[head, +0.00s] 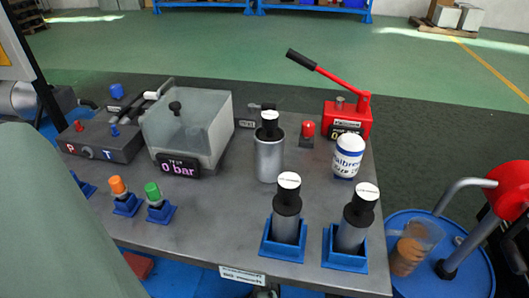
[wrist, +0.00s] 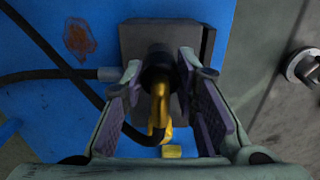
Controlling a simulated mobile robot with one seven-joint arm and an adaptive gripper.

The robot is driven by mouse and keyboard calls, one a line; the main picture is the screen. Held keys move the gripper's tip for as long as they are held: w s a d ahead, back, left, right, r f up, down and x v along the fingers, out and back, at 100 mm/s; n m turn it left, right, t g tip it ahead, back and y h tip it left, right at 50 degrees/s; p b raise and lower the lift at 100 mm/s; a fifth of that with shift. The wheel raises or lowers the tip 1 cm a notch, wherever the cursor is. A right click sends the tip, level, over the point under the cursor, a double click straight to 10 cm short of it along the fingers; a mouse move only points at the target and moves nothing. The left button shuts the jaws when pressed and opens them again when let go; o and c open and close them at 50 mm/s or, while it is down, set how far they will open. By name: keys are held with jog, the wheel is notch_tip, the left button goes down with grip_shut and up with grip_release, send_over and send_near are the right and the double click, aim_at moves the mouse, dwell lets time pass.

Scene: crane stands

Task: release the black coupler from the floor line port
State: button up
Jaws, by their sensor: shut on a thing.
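In the wrist view, my gripper (wrist: 160,92) is shut on the black coupler (wrist: 157,72), with one finger on each side of it. The coupler sits against a dark grey block (wrist: 140,37), which seems to carry the floor line port; the port itself is hidden behind the coupler. A grey fitting with a black hose (wrist: 60,75) joins the block's left side. My gripper and the coupler do not show in the head view, where my pale green arm covers the lower left.
The block is on a blue surface (wrist: 30,60) with a rusty patch. Another black hose (wrist: 45,45) runs close to the left finger. In the head view, a grey bench (head: 190,235) carries a clear test box (head: 190,120), metal cylinders and a red hand pump (head: 345,115).

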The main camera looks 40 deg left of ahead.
grip_shut()
jog(key=shift+r, duration=0.15)
jog(key=shift+r+p, duration=2.35)
jog(key=shift+p, duration=0.35)
